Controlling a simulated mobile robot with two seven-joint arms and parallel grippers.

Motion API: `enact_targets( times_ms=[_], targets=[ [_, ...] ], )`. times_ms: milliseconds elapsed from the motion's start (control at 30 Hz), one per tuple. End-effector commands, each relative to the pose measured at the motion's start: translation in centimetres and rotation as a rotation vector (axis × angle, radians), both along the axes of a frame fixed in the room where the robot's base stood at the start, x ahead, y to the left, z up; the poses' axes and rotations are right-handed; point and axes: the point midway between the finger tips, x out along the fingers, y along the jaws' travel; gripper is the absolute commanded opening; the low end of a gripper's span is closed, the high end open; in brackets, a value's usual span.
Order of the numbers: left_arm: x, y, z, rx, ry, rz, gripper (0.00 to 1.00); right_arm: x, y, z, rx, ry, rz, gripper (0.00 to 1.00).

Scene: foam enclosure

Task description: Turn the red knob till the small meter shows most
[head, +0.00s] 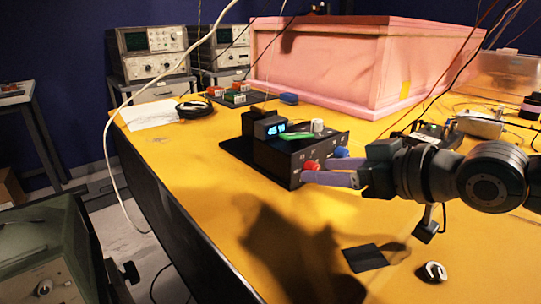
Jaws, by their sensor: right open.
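A black instrument box (284,157) stands on the yellow table, with a red knob (312,165) and a blue knob (341,152) on its front face. A small meter (270,127) with a lit cyan display sits on top at its left end; its reading is too small to make out. My right gripper (316,170) comes in from the right, open, its two fingers pointing left at the red knob. The knob shows at the fingertips; I cannot tell whether they touch it. My left gripper is not in view.
A green piece (296,136) and a white knob (317,125) are on top of the box. A pink foam enclosure (330,65) stands behind. A coiled black cable (195,109) lies at the left. A dark flat square (364,258) and a small white ring-like item (433,271) lie in front. The table's left front is clear.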

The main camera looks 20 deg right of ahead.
Motion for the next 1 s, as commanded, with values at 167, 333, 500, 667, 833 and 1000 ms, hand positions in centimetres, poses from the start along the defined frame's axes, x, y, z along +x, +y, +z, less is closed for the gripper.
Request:
enact_targets(
  times_ms=[167, 333, 500, 667, 833, 1000],
  targets=[
    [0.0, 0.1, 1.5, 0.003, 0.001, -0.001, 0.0, -2.7, -0.9, 1.3, -0.001, 0.005, 0.002, 0.59],
    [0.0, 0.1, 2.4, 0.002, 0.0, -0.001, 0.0, -5.2, -1.8, 2.4, -0.001, 0.004, 0.001, 0.59],
    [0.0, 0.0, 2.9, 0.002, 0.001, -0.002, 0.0, -7.0, -2.4, 3.1, 0.0, 0.002, 0.001, 0.59],
    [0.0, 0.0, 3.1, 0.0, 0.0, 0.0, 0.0, -7.7, -2.6, 3.4, 0.001, 0.001, 0.001, 0.59],
    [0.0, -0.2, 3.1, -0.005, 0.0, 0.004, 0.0, -7.8, -2.7, 3.5, 0.001, 0.0, 0.0, 0.59],
    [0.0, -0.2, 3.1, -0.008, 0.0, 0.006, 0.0, -7.8, -2.7, 3.5, 0.0, 0.0, 0.0, 0.59]
  ],
)
